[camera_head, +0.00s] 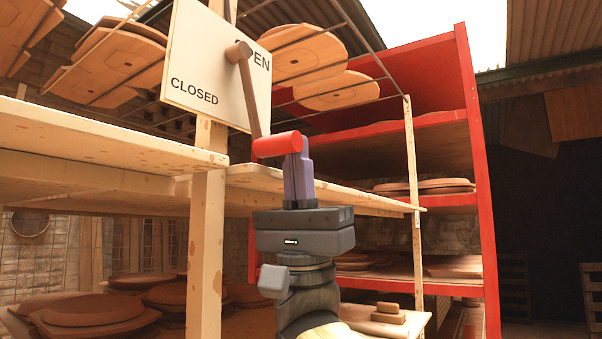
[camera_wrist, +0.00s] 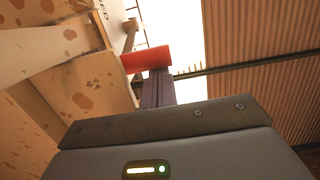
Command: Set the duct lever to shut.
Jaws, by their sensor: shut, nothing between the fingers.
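The duct lever (camera_head: 250,95) is a brown arm on a white sign board (camera_head: 190,60). The board reads CLOSED at lower left and OPEN at upper right, partly covered by the lever's hub. The lever hangs down from the hub, tilted slightly right, and points at neither word. Its red handle (camera_head: 275,146) sits at the lower end and also shows in the wrist view (camera_wrist: 145,59). My gripper (camera_head: 299,145) is shut and empty, its purple fingertips at the handle's right end. They look close to or against it; contact is unclear. In the wrist view the fingers (camera_wrist: 157,78) overlap the handle's underside.
A wooden post (camera_head: 207,240) carries the board. Pale wooden shelves (camera_head: 90,140) stand left and behind my gripper. A red rack (camera_head: 480,180) with brown plates is at right. Wire racks with wooden plates hang above. The space right of the handle, before the red rack, looks open.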

